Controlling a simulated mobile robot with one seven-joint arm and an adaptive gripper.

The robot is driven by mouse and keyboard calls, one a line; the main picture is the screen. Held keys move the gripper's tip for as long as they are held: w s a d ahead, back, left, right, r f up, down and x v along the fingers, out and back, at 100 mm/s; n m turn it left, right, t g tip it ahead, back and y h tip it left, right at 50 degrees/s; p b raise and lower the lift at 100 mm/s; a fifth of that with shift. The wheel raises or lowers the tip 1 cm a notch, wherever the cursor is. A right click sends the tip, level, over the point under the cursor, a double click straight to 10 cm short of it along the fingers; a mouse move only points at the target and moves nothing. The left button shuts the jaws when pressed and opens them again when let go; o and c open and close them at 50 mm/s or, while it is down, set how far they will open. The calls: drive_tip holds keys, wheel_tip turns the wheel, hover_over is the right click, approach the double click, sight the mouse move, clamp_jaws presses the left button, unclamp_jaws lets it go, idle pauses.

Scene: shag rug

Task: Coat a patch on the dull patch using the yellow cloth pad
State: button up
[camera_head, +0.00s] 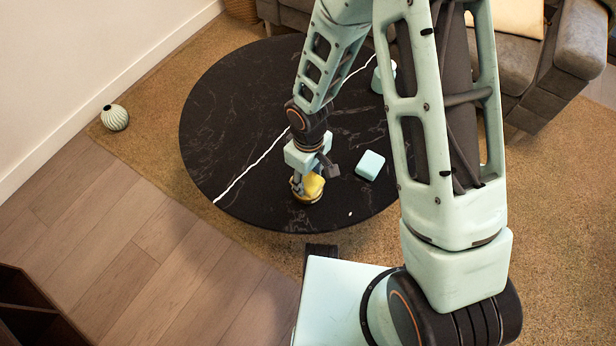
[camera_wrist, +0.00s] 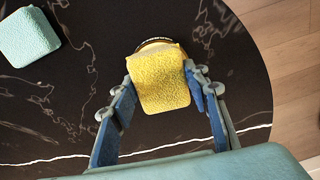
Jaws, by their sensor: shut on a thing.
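The yellow cloth pad (camera_head: 313,186) is between the fingers of my gripper (camera_head: 305,182), low over the near part of the round black table (camera_head: 235,120). In the wrist view the pad (camera_wrist: 160,82) fills the gap between the two blue-lined fingers, and my gripper (camera_wrist: 160,88) is shut on it. A round, dark-rimmed, yellowish thing (camera_head: 306,199) shows just under the pad in the head view; its rim peeks past the pad in the wrist view (camera_wrist: 154,43). I cannot tell whether pad and round thing touch. I cannot make out a dull patch for certain.
A pale mint block (camera_head: 370,165) lies on the table right of my gripper. Another mint object (camera_head: 383,78) stands farther back, partly behind my arm. A thin white line (camera_head: 250,167) crosses the tabletop. A ribbed vase (camera_head: 115,117) stands by the wall. The table's left side is clear.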

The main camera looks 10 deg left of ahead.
sight(308, 179)
drive_tip(key=shift+f+b, duration=0.55)
idle(1.4)
drive_tip(key=shift+r+p, duration=2.8)
drive_tip(key=shift+r, duration=0.8)
